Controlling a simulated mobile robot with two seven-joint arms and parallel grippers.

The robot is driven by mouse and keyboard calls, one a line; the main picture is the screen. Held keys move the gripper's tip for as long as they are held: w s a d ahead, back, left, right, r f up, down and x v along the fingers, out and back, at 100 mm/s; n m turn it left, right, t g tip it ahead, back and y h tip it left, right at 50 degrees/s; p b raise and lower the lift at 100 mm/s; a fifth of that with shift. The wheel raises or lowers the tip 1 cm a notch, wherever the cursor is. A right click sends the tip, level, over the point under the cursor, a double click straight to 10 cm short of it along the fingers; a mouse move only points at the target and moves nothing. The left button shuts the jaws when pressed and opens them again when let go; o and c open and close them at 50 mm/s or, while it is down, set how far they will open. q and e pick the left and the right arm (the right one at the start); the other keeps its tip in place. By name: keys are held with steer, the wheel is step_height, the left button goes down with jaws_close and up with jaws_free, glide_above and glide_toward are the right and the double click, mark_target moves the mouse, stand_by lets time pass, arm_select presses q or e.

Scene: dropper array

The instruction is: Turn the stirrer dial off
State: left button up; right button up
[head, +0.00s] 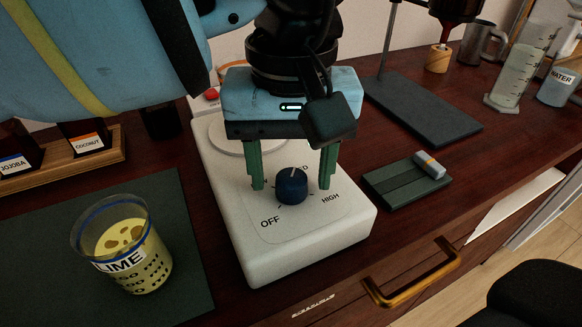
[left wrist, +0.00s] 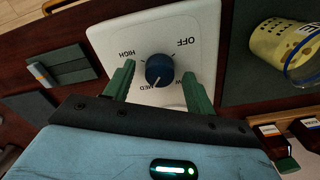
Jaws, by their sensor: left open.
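The stirrer (head: 262,268) is a white box with a blue dial (head: 291,187) on its sloped front face. OFF is printed at the dial's lower left and HIGH at its right. The dial's white mark points away from me, about at MED. My left gripper (head: 292,184) is open, with one green finger on each side of the dial. In the left wrist view the dial (left wrist: 159,69) sits between the two fingertips, with a gap visible on both sides. MED and HIGH show there too; LOW is partly covered by a finger. My right gripper is not in view.
A beaker marked LIME (head: 135,262) stands on a dark mat (head: 50,285) left of the stirrer. A brass drawer handle (head: 412,284) sticks out in front.

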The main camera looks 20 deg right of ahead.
arm_select(q)
steer(key=shift+f, duration=0.25)
steer(key=c, duration=1)
steer(key=shift+o, duration=0.2)
